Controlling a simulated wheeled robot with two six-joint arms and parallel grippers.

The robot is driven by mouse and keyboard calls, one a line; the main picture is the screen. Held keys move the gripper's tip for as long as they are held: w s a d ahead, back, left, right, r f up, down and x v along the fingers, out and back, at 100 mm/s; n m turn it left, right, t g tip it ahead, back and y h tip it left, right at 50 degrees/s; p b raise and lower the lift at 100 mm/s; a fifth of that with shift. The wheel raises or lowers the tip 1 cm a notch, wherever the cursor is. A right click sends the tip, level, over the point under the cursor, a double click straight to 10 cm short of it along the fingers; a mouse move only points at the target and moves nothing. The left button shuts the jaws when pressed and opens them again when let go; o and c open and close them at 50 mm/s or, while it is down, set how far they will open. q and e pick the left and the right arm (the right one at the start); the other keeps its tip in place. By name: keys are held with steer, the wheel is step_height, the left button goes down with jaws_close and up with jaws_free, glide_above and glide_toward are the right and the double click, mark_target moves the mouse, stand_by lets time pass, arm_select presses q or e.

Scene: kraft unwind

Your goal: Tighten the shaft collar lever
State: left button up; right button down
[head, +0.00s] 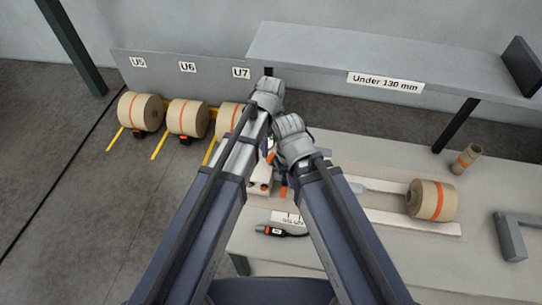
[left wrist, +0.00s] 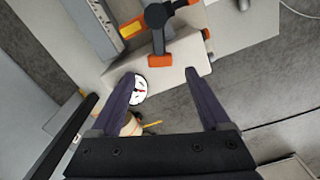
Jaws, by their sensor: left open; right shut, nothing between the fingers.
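In the left wrist view a dark collar-like hub (left wrist: 157,16) has a dark lever with an orange end (left wrist: 160,60); other orange parts stick out beside it. My left gripper (left wrist: 160,74) is open, its two dark fingers spread wide below that orange end with nothing between them. In the head view the pale fixture (head: 261,178) with orange parts is partly covered by my arms. My left wrist is above it, its fingers hidden there. My right gripper (head: 291,138) is beside the fixture; its fingers are hidden under the wrist. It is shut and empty.
A paper roll (head: 432,200) and a small tube (head: 466,158) are on the bench (head: 390,158) at right. A dark handheld device (head: 283,231) lies at the front. Rolls (head: 187,118) stand at left under a labelled panel. A shelf (head: 350,60) overhangs the back. A round dial (left wrist: 138,89) is by one left finger.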

mark_target(271, 156)
arm_select(q)
step_height(271, 156, down, 6)
steer(key=b, duration=0.5)
steer(key=shift+r, duration=0.1)
steer(key=shift+c, duration=0.3)
jaws_close()
stand_by(0.8)
